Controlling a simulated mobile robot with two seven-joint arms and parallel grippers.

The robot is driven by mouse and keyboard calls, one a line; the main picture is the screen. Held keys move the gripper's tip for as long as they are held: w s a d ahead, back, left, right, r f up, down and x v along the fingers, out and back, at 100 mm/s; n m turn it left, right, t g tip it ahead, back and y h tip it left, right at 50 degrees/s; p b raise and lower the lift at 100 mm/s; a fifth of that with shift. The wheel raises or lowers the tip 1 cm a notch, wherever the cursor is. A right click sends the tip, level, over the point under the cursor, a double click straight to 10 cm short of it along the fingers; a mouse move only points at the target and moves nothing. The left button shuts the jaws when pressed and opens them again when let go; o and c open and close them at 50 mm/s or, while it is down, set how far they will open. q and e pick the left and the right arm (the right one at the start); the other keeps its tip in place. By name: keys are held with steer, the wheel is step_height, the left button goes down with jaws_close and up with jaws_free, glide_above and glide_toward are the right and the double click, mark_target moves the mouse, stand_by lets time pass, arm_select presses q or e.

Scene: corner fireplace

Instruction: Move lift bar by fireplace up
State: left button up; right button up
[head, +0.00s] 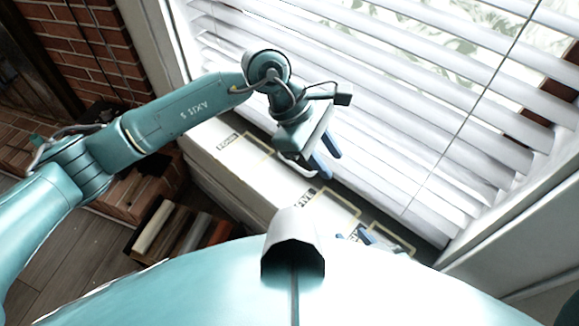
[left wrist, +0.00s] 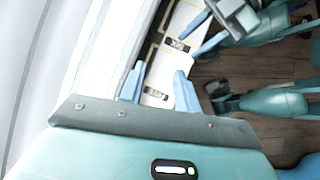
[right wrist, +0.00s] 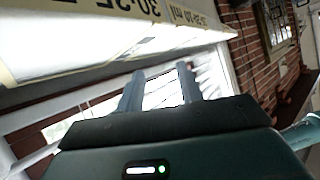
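White window blinds (head: 400,100) hang lowered over the window in the head view. Their lower edge is behind the white ledge (head: 235,165), and I cannot clearly make out a lift bar. A thin dark cord (head: 470,110) hangs in front of the slats. My left gripper (head: 326,156) is above the ledge, close to the blinds. Its fingers stand apart and empty in the left wrist view (left wrist: 158,88). My right gripper (head: 372,238) is lower, by the ledge's right part, mostly hidden by my body. Its fingers are apart and empty in the right wrist view (right wrist: 160,92).
The brick fireplace (head: 75,45) stands at the left. A dark crate with rolled or log-like items (head: 175,228) is on the wood floor (head: 70,255) below the ledge. The ledge carries printed labels. A pale window frame edge (head: 530,225) is at the right.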

mark_target(294, 164)
arm_select(q)
steer(key=w+a+m+t+y+b, duration=0.1)
steer(key=w+a+m+t+y, duration=0.1)
steer(key=w+a+t+y, duration=0.4)
steer(key=w+f, duration=0.1)
steer(key=f, duration=0.3)
steer(key=w+f+g, duration=0.1)
steer(key=f, duration=0.3)
steer(key=w+f+g, duration=0.1)
steer(key=f, duration=0.3)
steer(key=shift+d+f+h, duration=0.15)
steer(key=shift+f+h, duration=0.25)
jaws_close()
